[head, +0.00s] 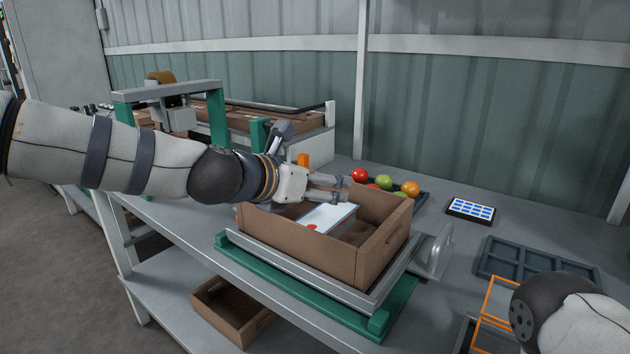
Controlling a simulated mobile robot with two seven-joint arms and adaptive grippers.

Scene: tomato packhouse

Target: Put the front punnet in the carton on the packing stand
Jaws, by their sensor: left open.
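The cardboard carton (385,252) sits on the packing stand (298,279), which has green and grey metal rails, on the bench. Inside the carton lies a punnet (330,216) with a white, blue-edged top and a red spot; its lower part is hidden by the carton's wall. My left gripper (343,189) is open, with its fingers above the carton and the punnet. From this view I cannot tell whether a finger touches the punnet. Of my right arm only a part shows at the lower right; its gripper is out of view.
Red, green and orange tomatoes (384,181) lie in a dark tray behind the carton. A small tray with blue labels (470,209) and an empty divided grey tray (537,262) are to the right. Another carton (234,310) stands on the lower shelf.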

